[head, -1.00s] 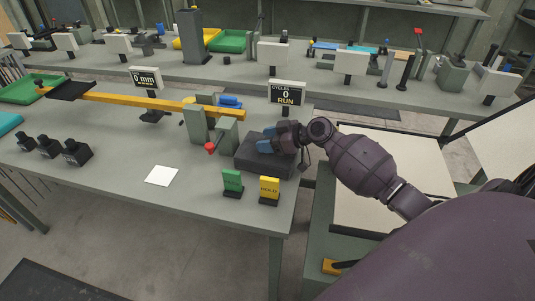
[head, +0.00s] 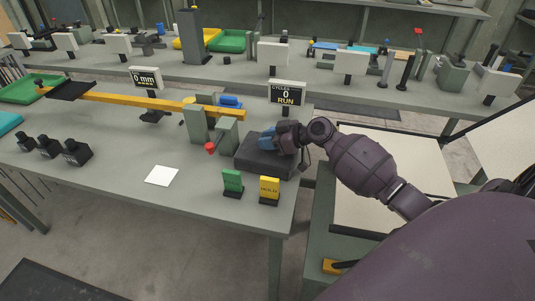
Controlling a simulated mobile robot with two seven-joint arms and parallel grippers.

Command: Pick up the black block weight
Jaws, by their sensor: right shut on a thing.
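A wide dark block (head: 262,163), which I take for the black block weight, sits on the grey bench near its right edge. My right gripper (head: 267,138) reaches over it from the right, its blue fingertips close together low at the block's top. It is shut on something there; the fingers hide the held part. I see no gap under the block. Three smaller black weights with knobs (head: 76,153) stand in a row at the bench's left. My left gripper is not in view.
A counter display (head: 287,94) is behind. A white card (head: 161,176) lies on clear bench.

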